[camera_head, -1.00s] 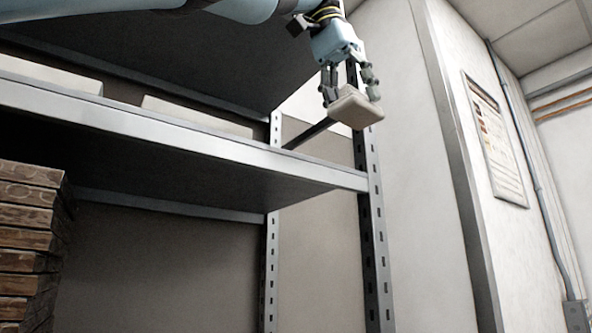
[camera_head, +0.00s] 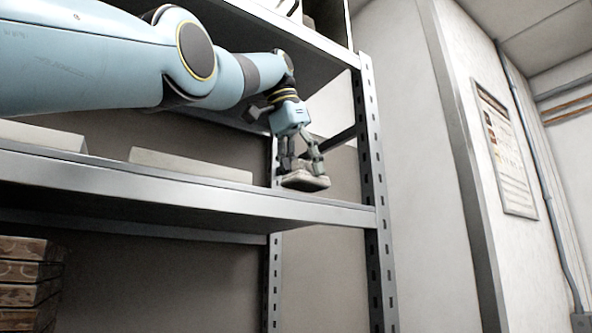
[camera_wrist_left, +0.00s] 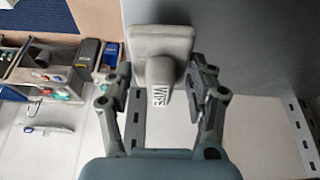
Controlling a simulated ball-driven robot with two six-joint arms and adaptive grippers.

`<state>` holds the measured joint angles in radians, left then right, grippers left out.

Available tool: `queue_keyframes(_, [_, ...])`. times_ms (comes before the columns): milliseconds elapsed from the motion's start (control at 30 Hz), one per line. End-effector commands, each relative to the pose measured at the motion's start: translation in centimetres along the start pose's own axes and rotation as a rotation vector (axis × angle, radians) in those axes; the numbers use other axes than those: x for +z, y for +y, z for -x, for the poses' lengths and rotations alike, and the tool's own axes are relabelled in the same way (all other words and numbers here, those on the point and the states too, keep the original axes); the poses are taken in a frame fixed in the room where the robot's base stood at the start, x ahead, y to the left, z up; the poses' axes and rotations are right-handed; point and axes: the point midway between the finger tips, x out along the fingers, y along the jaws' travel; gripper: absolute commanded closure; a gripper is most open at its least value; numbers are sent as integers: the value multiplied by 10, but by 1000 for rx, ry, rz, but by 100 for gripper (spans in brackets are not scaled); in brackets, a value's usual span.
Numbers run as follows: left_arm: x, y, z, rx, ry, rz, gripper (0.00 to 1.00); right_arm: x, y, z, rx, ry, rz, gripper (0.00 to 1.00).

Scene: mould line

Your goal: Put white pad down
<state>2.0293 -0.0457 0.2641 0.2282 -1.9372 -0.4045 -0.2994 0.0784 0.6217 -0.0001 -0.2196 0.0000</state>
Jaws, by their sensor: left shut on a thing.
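The white pad (camera_head: 305,182) is a pale, off-white block with rounded edges, near the right end of the metal shelf (camera_head: 180,190). My left gripper (camera_head: 302,165) points down and is shut on it from above. In the left wrist view the pad (camera_wrist_left: 160,38) has a raised grip with a label reading "WIPE", between the two fingers of my left gripper (camera_wrist_left: 160,95). The pad looks roughly level, just above or on the shelf; I cannot tell whether it touches. My right gripper is not in view.
Two long pale blocks (camera_head: 190,165) (camera_head: 40,135) lie on the same shelf to the left. A perforated upright (camera_head: 372,170) stands close right of the pad. Another shelf is overhead. Stacked wooden pieces (camera_head: 28,285) are below left. A bench with bins (camera_wrist_left: 50,75) shows in the wrist view.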

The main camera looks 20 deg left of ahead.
Motion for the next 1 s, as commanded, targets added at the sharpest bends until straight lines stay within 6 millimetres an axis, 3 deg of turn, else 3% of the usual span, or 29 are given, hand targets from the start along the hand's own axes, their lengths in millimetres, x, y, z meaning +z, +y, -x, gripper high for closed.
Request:
queue_keyframes(167, [-1,-8,0,1,-1,0,69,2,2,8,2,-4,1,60])
queue_keyframes(367, [-3,-30,2,1,-2,2,69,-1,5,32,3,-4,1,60])
queue_keyframes(400, [2,-28,-11,0,1,-1,69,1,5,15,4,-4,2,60])
queue_keyframes(533, [9,-28,-30,1,0,-1,69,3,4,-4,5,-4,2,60])
queue_keyframes(600, [11,-28,-34,0,0,-1,73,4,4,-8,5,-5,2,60])
queue_keyframes(833, [11,-27,-34,5,-7,0,73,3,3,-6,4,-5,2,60])
queue_keyframes(867, [11,-27,-35,5,-9,0,41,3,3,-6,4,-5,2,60])
queue_keyframes(1000, [11,-27,-34,4,-7,0,22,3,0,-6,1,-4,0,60])
